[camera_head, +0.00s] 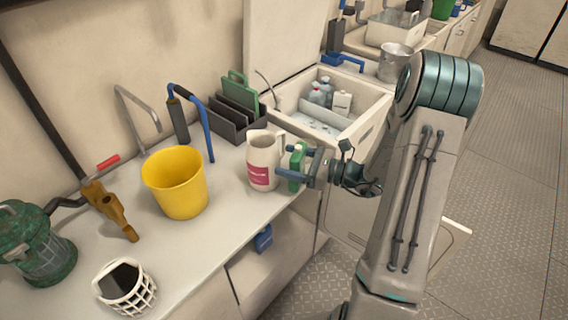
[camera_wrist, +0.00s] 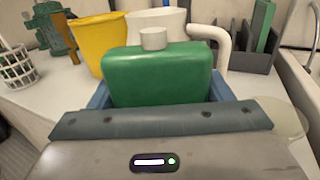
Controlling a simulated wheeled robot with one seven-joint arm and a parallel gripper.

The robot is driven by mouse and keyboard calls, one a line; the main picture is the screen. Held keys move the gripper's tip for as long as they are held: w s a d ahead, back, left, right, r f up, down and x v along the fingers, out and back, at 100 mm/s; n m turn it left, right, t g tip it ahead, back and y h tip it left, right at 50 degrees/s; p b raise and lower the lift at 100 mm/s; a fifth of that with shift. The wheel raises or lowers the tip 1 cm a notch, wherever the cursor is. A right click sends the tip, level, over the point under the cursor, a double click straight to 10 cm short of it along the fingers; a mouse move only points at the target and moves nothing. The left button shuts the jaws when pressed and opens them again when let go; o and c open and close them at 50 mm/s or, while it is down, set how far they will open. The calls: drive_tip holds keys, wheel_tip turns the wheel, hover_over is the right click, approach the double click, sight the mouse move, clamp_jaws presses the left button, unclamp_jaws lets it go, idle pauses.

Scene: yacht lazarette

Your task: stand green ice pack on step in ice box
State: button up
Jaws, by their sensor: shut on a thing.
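The green ice pack (camera_wrist: 158,72), with a pale cap on top, is held upright between the blue fingers of my gripper (camera_wrist: 155,98). In the head view the green ice pack (camera_head: 297,166) shows just right of the white jug, with my gripper (camera_head: 300,168) shut on it near the counter's front edge. I cannot tell whether its bottom touches the counter. The ice box (camera_head: 375,108) is open behind my gripper, its lid (camera_head: 283,40) raised. Bottles and a white container stand inside it, above a pale floor with ice.
A white jug (camera_head: 262,160) with a pink label stands beside the ice pack. A grey rack (camera_head: 238,125) holds dark and green boards. A yellow bucket (camera_head: 176,183), a white basket (camera_head: 126,285) and a green lantern (camera_head: 35,245) stand left. A metal pot (camera_head: 394,64) stands beyond the box.

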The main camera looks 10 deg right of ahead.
drive_tip(key=shift+w+a+f, duration=0.3)
drive_tip(key=shift+a, duration=0.2)
drive_tip(key=shift+w+a+f, duration=0.25)
drive_tip(key=shift+a+f, duration=0.05)
drive_tip(key=shift+a, duration=0.2)
drive_tip(key=shift+d+f, duration=0.1)
drive_tip(key=shift+f, duration=0.05)
drive_tip(key=shift+f+b, duration=0.15)
drive_tip(key=shift+b, duration=0.15)
drive_tip(key=o, duration=1.3)
drive_tip(key=shift+c, duration=0.2)
